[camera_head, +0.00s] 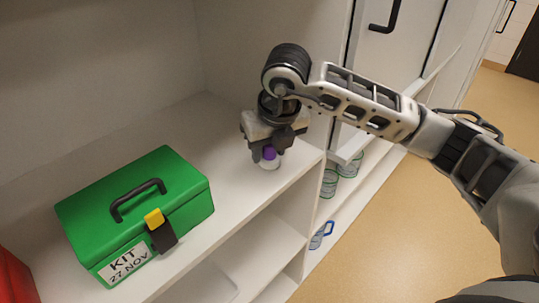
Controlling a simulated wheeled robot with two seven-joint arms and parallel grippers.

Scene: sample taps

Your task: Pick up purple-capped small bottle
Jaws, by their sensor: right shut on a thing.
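The small bottle with a purple cap (269,153) stands on the white shelf, close to its front edge. Its pale body (270,163) shows below the cap. My right gripper (268,149) reaches down over it from the right and is shut on it near the cap. The gripper body hides what lies behind the bottle. Whether the bottle's base touches the shelf is hard to tell. My left gripper does not show.
A green kit box (130,205) with a dark handle and yellow latch sits left on the shelf (235,205). A red box (15,280) shows at the lower left corner. Glass jars (329,183) and a blue-handled container (320,235) stand on lower shelves. The floor at right is clear.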

